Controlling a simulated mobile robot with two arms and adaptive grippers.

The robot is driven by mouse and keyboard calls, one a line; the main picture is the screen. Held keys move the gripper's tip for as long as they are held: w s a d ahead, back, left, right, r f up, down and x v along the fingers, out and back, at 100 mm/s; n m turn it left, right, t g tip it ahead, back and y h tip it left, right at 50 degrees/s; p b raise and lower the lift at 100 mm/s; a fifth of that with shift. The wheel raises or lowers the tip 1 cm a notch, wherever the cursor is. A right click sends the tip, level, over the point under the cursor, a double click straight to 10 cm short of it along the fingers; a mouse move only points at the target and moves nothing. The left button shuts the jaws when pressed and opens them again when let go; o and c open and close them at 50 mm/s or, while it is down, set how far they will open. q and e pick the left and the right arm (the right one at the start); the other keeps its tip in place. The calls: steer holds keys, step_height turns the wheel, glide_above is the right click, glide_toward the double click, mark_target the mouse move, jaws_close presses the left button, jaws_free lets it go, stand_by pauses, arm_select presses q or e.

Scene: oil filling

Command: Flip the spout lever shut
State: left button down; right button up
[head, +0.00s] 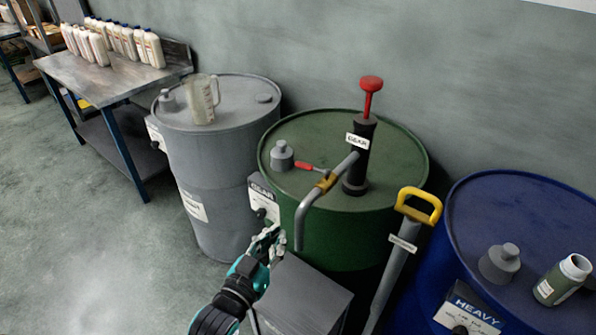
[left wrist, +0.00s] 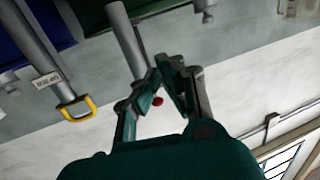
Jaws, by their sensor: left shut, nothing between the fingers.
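The spout lever (head: 305,166) has a red grip and sits on a brass valve (head: 326,182). It points left, crosswise to the grey spout (head: 301,222), which bends down over the green drum's front edge. The spout runs from the black hand pump (head: 360,150) with a red top handle. My left gripper (head: 268,240) is shut and empty, lower left of the spout and below the lever, apart from the lever. In the left wrist view its fingertips (left wrist: 163,66) meet near a grey pipe. A small red end (left wrist: 157,101) shows between the fingers; I cannot tell which part it is.
The green drum (head: 290,200) stands between a grey drum (head: 225,130) with a clear jug (head: 203,98) and a blue drum (head: 520,220). A grey tube with a yellow handle (head: 420,203) stands to the right. A bench (head: 105,80) holds several bottles. Floor at left is clear.

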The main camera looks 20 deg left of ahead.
mark_target(311, 168)
arm_select(q)
step_height(311, 168, up, 11)
steer(key=s+t, duration=0.2)
steer(key=t, duration=0.1)
steer(key=f+p+x, duration=0.2)
steer(key=p+x, duration=0.1)
steer(key=x, duration=1)
steer(key=shift+w+f+h, duration=0.3)
steer(key=shift+f, duration=0.4)
steer(key=shift+d, duration=0.1)
